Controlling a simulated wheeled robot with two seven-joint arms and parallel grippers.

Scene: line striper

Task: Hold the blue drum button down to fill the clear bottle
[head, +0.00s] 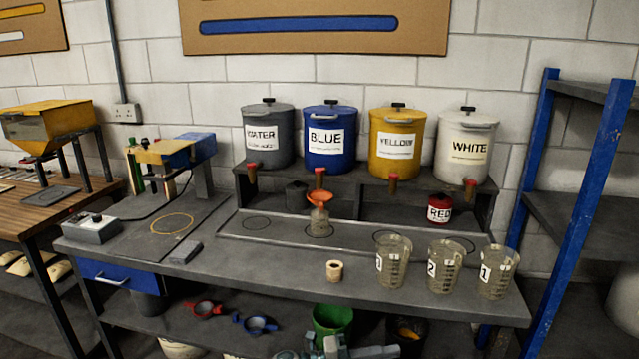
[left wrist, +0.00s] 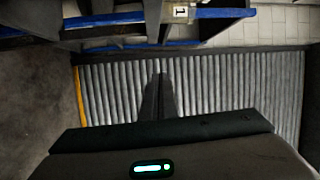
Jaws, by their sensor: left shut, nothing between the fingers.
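The blue drum (head: 330,150), labelled BLUE, stands on the raised rack at the back of the bench. A small red button or tap (head: 320,178) sits at its front below the label. The clear bottle (head: 319,222) stands upright under it with an orange funnel (head: 319,198) in its neck. The bottle looks empty, but is too small to be sure. My left gripper (left wrist: 160,72) is shut and empty in the left wrist view, pointing at a ribbed grey surface. In the head view only grey-green parts of it show at the bottom edge, well below the bottle. My right gripper is not in view.
Grey, yellow (head: 396,170) and white (head: 464,170) drums flank the blue one. Three numbered beakers (head: 445,268) stand at the bench's front right, with a small tan roll (head: 334,271) to their left. A blue-posted shelf (head: 590,170) stands right. The bench's front middle is mostly clear.

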